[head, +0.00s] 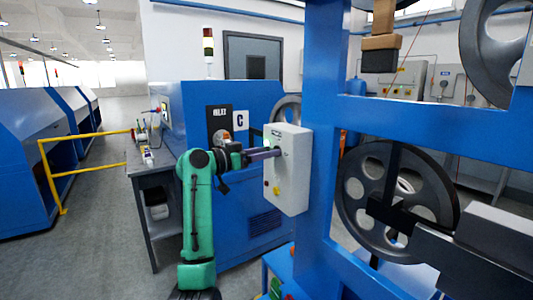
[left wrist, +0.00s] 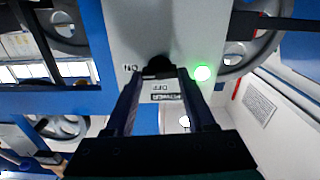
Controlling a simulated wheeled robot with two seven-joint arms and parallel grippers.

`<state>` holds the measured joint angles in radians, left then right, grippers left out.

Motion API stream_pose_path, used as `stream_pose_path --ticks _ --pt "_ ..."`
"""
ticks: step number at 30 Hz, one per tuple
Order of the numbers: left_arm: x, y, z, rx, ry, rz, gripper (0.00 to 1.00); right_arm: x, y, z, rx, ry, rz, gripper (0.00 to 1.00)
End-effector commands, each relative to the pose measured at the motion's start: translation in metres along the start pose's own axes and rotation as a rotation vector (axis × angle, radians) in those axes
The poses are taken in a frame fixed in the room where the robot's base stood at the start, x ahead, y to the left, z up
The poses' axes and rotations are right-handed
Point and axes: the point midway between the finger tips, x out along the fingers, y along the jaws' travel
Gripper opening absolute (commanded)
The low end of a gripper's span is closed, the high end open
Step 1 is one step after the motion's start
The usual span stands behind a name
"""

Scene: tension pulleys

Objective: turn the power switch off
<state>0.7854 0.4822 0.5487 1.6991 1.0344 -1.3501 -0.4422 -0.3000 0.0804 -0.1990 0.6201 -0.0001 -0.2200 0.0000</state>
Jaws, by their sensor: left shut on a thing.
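The power switch is a dark knob (left wrist: 158,66) on a light grey control box (head: 291,183) fixed to the blue machine frame. In the left wrist view, "ON" and "OFF" labels and a dark "POWER" plate sit around the knob, and a green lamp (left wrist: 202,73) glows beside it. My left gripper (head: 277,152) reaches the box's front from the left. It is shut on the knob, with its two fingertips (left wrist: 158,72) on either side of it. In the head view the fingers hide the knob.
The blue frame post (head: 325,130) stands just right of the box, with a large dark pulley wheel (head: 397,195) beyond it. A blue cabinet (head: 240,110) stands behind my left arm. A grey side table (head: 152,170) and yellow rail (head: 75,172) are at the left.

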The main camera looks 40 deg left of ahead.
Motion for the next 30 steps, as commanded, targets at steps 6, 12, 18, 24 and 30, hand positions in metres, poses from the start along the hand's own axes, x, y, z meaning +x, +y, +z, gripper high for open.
stream_pose_path --ticks 6,12,18,24,30 --pt "0.0 -0.001 0.001 -0.141 -0.001 0.0 0.0 0.001 0.0 0.0 0.0 0.0 0.0 0.5" --pt "0.0 -0.002 0.0 -0.321 -0.001 0.0 0.0 0.0 0.0 0.0 -0.001 0.001 0.0 0.5" --pt "0.0 -0.002 0.0 -0.512 -0.001 0.0 0.0 -0.003 0.0 -0.001 -0.001 0.001 0.0 0.5" --pt "0.0 -0.003 0.0 -0.702 -0.001 0.0 0.0 -0.008 0.0 -0.001 -0.001 0.0 -0.001 0.5" --pt "0.0 -0.004 0.0 -0.892 -0.002 0.0 0.0 -0.015 0.0 -0.002 -0.001 0.0 -0.001 0.5"
